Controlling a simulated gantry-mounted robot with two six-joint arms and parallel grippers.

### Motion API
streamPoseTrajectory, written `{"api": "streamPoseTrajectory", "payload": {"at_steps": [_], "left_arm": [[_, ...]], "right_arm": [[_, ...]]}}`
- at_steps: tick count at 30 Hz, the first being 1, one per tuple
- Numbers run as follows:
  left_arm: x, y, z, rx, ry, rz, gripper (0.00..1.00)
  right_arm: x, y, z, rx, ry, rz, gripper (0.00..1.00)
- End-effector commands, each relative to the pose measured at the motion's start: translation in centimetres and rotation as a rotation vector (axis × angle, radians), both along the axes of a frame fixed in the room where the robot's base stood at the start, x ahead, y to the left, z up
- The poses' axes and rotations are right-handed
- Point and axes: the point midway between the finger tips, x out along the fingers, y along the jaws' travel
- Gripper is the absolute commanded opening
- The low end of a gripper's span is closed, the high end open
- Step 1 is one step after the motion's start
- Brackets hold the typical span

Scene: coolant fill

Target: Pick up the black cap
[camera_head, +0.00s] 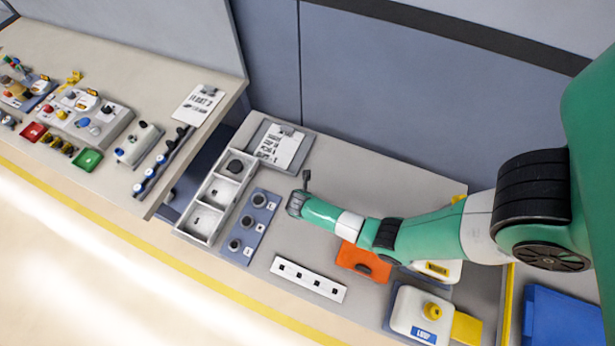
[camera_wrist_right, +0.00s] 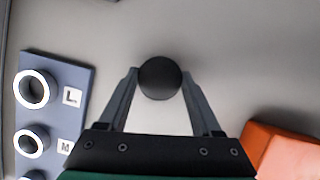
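A round black cap (camera_wrist_right: 160,78) lies between the fingertips of my right gripper (camera_wrist_right: 160,73) in the right wrist view. One finger flanks it on each side, at or very near its edge. I cannot tell whether the fingers press on it, or whether it is clear of the grey table surface. In the head view my right arm reaches in from the right over the table, and its wrist hides this cap and the fingers. My left gripper is not in view.
A blue-grey plate (camera_head: 250,229) with several ringed fittings stands left of my right wrist, beside a compartmented tray (camera_head: 190,238). An orange block (camera_head: 347,256) lies under my forearm. A white strip (camera_head: 309,278) and white-and-yellow container (camera_head: 409,313) are nearer the front. Bare table lies behind the arm.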

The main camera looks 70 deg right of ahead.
Motion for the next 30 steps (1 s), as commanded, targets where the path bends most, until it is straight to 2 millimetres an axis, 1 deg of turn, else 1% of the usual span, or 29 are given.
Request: {"api": "streamPoseTrajectory", "payload": {"at_steps": [1, 5, 6, 8, 16, 20, 23, 24, 26, 30], "left_arm": [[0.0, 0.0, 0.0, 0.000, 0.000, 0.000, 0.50], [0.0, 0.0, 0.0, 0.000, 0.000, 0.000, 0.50], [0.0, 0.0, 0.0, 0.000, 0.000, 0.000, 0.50], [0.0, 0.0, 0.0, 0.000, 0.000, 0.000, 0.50], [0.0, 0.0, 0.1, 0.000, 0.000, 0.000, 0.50], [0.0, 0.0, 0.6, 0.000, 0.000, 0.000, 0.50], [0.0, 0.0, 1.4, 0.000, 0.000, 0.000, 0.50], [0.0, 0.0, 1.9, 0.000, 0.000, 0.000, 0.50], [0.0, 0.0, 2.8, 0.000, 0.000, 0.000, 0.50], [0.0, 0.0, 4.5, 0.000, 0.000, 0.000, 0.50]], "right_arm": [[0.0, 0.0, 0.0, 0.000, 0.000, 0.000, 0.53], [0.0, 0.0, 0.0, 0.000, 0.000, 0.000, 0.30], [0.0, 0.0, 0.0, 0.000, 0.000, 0.000, 0.23], [0.0, 0.0, 0.0, 0.000, 0.000, 0.000, 0.12], [0.0, 0.0, 0.2, 0.000, 0.000, 0.000, 0.12], [0.0, 0.0, 1.2, -0.001, -0.001, -0.001, 0.12], [0.1, 0.0, 3.0, -0.001, -0.002, 0.000, 0.12], [-0.1, 0.1, 3.9, -0.001, -0.001, -0.001, 0.12], [-1.3, 0.8, 5.4, -0.001, 0.001, 0.002, 0.12], [-4.0, 2.5, 9.3, -0.001, -0.001, 0.004, 0.12]]}}
